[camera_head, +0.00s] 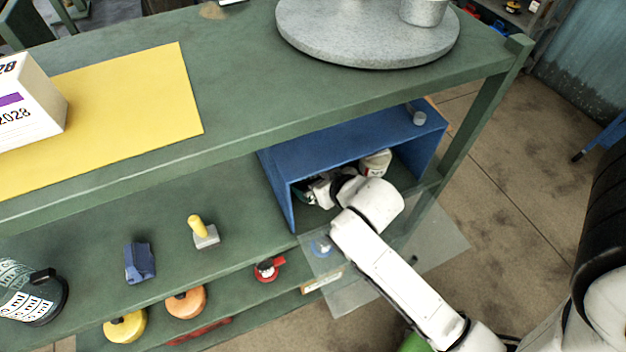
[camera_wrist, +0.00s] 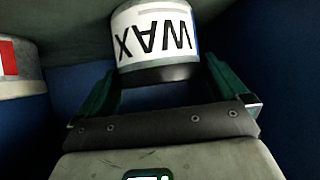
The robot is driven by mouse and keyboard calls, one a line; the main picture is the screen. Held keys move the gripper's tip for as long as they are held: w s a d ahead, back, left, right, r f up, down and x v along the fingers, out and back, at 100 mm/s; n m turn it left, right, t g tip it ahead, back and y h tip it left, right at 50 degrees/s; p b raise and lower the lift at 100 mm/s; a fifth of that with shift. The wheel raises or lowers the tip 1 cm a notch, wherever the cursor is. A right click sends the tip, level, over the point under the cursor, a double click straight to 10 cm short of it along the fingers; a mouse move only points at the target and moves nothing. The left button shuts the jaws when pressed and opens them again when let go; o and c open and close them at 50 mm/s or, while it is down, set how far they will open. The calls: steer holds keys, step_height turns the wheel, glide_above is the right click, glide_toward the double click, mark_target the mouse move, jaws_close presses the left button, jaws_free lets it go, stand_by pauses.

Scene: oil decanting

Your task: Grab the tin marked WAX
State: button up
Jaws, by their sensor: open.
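The tin marked WAX (camera_wrist: 155,45) is white with a dark base band. Its lettering appears upside down in the wrist view. My gripper (camera_wrist: 161,70) is open, with one dark green finger to each side of the tin's lower part. I cannot tell whether the fingers touch it. In the head view my gripper (camera_head: 318,191) reaches inside a blue open-fronted box (camera_head: 350,150) on the middle shelf. The WAX tin is not clearly made out there, mostly hidden by the box and my arm.
A second white tin with a red mark (camera_wrist: 15,68) stands beside the WAX tin; a pale tin (camera_head: 376,163) shows right of my gripper in the box. A clear panel (camera_head: 440,240) juts out below the box opening. The box's walls and roof are close around my gripper.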

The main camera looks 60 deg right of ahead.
steer(key=shift+c, duration=0.5)
steer(key=c, duration=0.9)
steer(key=shift+r, duration=0.1)
steer(key=shift+c, duration=0.2)
steer(key=shift+r, duration=0.1)
